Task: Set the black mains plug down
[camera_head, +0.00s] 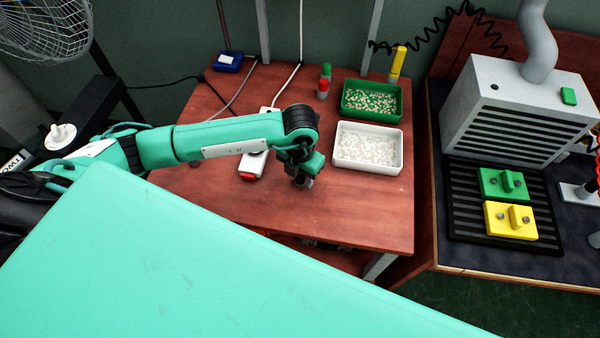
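My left gripper (303,181) points down at the red-brown wooden table (220,215), just right of the white power strip. Its fingers are small and dark, and I cannot tell whether they are open or shut. I cannot make out the black mains plug apart from the dark gripper; it may be hidden there. The white power strip (252,166) with a red switch (247,177) at its near end lies partly under my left forearm. My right gripper is not in view.
A white tray (334,162) and a green tray (344,113) of small pale parts stand right of the gripper. Yellow (496,228) and green blocks sit on the right bench. The table's front right is clear.

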